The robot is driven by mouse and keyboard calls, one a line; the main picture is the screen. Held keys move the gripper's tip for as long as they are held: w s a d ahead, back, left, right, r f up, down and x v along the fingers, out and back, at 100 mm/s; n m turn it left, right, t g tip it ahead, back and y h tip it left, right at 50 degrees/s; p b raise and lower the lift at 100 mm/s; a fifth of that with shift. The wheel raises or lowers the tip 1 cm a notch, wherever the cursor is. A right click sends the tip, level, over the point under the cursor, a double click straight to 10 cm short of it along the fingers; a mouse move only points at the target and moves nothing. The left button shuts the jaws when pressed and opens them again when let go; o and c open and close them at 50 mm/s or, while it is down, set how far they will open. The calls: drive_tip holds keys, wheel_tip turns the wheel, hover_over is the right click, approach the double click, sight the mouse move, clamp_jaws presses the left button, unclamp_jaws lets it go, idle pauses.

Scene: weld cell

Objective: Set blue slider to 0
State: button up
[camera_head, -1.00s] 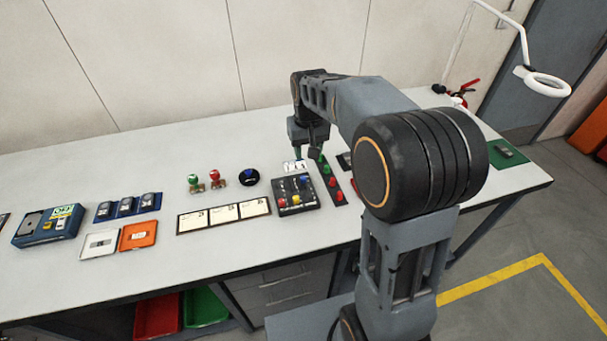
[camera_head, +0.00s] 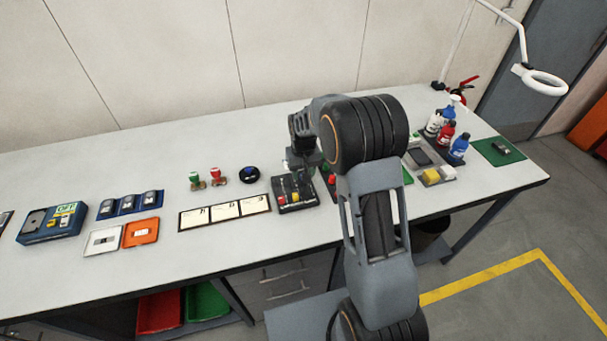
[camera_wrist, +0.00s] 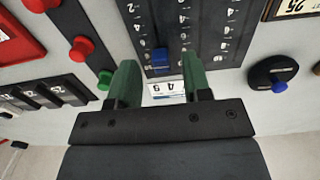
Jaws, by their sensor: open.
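The dark slider panel (camera_head: 297,205) lies on the bench, with a red knob (camera_head: 283,200) and a yellow knob (camera_head: 295,197) showing. In the head view the blue knob is hidden behind my arm. In the wrist view the blue slider (camera_wrist: 159,57) sits near the end of its slot closest to my gripper, beside a number scale too small to read surely. My gripper (camera_wrist: 160,65) is open, with its green fingers on either side of the blue slider in the picture. I cannot tell whether they touch it.
A strip with red (camera_wrist: 80,48) and green (camera_wrist: 105,77) buttons lies close left of the panel in the wrist view. A black dial with a blue knob (camera_wrist: 279,86) is to the right. Label cards (camera_head: 225,210) lie left of the panel in the head view. Bottles (camera_head: 447,130) stand farther right.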

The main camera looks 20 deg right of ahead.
drive_tip(key=shift+f, duration=0.9)
drive_tip(key=shift+c, duration=0.2)
clamp_jaws()
